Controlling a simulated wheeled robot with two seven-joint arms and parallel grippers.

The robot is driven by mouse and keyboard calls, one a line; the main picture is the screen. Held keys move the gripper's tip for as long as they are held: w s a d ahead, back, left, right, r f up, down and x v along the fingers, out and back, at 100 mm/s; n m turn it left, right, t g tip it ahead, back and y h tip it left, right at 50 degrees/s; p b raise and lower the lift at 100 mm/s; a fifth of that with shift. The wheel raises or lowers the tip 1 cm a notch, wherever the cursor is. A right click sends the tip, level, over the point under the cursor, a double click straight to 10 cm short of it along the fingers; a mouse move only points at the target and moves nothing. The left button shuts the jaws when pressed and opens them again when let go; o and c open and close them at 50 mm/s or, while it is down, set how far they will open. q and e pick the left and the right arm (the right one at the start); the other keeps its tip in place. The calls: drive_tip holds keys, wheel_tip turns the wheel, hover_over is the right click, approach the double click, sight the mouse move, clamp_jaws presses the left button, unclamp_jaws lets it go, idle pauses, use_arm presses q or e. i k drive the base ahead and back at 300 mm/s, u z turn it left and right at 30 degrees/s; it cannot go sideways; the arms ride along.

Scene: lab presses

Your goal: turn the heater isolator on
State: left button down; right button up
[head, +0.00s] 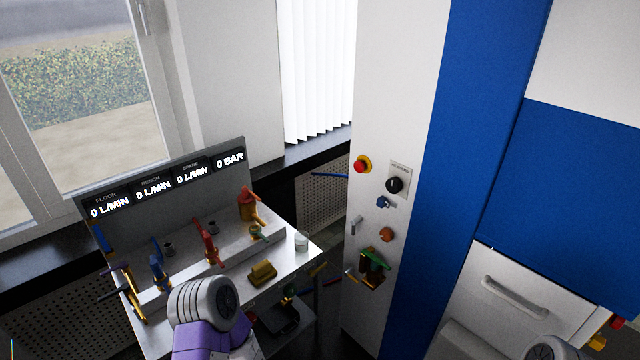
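On the white panel in the head view is a black rotary knob (395,185) on a small grey plate. The plate's lettering is too small to read, so I cannot confirm that it is the heater isolator, and its setting is unclear. A red mushroom button (361,165) on a yellow base sits just left of and above it. A small blue part (384,203) sits just below. A rounded grey and purple part of my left arm shows at the bottom, well left of the panel. A little of my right arm shows at the bottom right. Neither gripper's fingers are visible.
Lower on the panel are an orange knob (386,234) and a green and orange fitting (372,266). A bench (290,262) with coloured valves and a display board (170,183) stands left. A blue column (455,150) and a white drawer (515,300) are right.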

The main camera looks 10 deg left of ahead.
sight(393, 185)
drive_tip(key=u, duration=1.3)
drive_tip(key=i, duration=0.9)
drive_tip(key=z, duration=0.45)
